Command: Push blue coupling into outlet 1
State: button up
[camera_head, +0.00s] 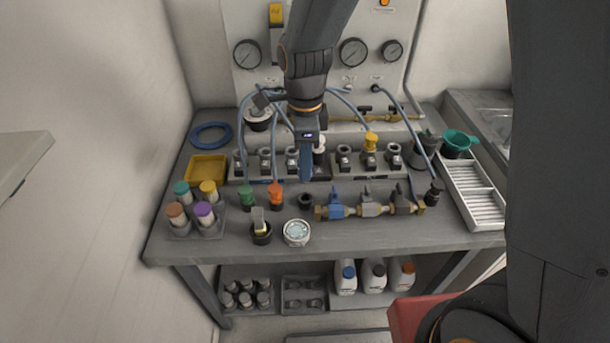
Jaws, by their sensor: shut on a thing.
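My gripper (306,150) points down over the middle of the bench, in front of the outlet row. It is shut on a narrow blue piece (306,166), which I take to be the blue coupling. Its lower end is too small to make out. A row of dark outlet fittings (265,158) runs along the back of the bench, left and right of my gripper. I cannot read which one is outlet 1. My gripper hides part of the row, and I cannot tell whether the blue piece touches a fitting.
A blue-handled brass valve manifold (370,208) lies in front. Green (246,197) and orange (275,195) fittings, a round tin (296,232) and a rack of coloured-cap jars (196,213) stand nearby. Blue hoses (243,115) arch behind. A yellow tray (205,169) is left, a white slotted tray (470,195) right.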

jog(key=shift+r, duration=0.4)
jog(key=w+a+r+p, duration=0.3)
jog(key=w+a, duration=1.1)
jog(key=a, duration=0.4)
jog(key=shift+w+f+b, duration=0.2)
jog(key=shift+f+b, duration=1.15)
jog(key=shift+f, duration=1.55)
jog(key=shift+f, duration=0.2)
jog(key=shift+f+b, duration=0.35)
jog(key=shift+f, duration=0.85)
jog(key=o, duration=1.2)
jog(key=shift+c, duration=0.2)
notch_tip(320, 180, up, 8)
jog(key=b, duration=0.2)
